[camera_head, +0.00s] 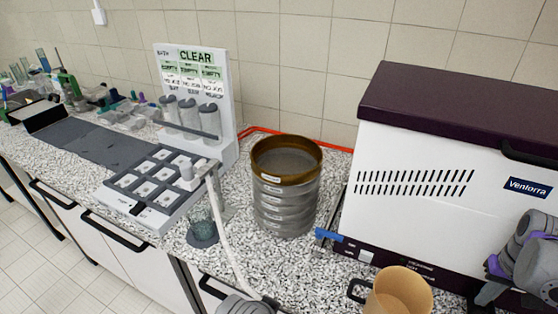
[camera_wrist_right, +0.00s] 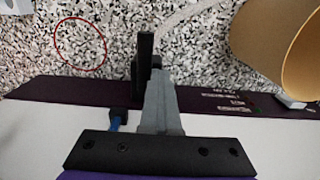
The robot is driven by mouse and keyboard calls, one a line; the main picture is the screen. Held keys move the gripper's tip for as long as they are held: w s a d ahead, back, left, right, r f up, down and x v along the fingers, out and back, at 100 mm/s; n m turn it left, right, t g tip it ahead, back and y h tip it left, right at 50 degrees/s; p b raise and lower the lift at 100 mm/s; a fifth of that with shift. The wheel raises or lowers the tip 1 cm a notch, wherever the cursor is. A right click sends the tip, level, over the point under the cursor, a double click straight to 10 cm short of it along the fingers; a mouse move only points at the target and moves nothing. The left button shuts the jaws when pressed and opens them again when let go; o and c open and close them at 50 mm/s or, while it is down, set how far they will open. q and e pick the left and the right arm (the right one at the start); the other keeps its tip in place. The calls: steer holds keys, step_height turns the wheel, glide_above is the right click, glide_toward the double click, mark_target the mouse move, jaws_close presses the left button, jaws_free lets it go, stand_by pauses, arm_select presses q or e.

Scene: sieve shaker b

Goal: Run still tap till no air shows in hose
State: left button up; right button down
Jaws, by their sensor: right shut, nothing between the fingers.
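The dispensing unit has a white upright panel (camera_head: 232,95) reading "CLEAR", with several grey-capped clear cylinders and a keyed base. A small clear glass (camera_head: 201,224) stands below the fitting on a dark round pad. My right gripper (camera_wrist_right: 158,75) is shut and empty, over the dark edge of the white machine, away from the fitting.
A brown-rimmed sieve stack (camera_head: 285,190) stands mid-counter. The white Ventorra machine (camera_head: 435,160) with a dark lid fills the right. A tan jug (camera_head: 400,292) with a black handle stands before it, also in the right wrist view (camera_wrist_right: 255,45). Glassware crowds the far left.

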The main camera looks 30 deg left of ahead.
step_height(320, 180, up, 7)
steer(key=p, duration=0.3)
arm_select(q)
steer(key=r, duration=0.1)
steer(key=w+r, duration=0.1)
steer(key=r, duration=0.1)
steer(key=w+r, duration=0.1)
steer(key=shift+w+r, duration=0.1)
steer(key=shift+r, duration=0.25)
arm_select(e)
steer(key=s+a+f+t, duration=0.1)
steer(key=s+f+t, duration=0.1)
steer(key=s, duration=0.4)
steer(key=s+a+f+t, duration=0.2)
steer(key=s+f, duration=0.2)
steer(key=s, duration=0.3)
steer(key=s+a+f+m+t, duration=0.1)
steer(key=s+a+f+t, duration=0.1)
steer(key=s, duration=0.5)
steer(key=shift+s+a+f, duration=0.2)
steer(key=shift+s+f, duration=0.05)
steer(key=shift+f, duration=0.25)
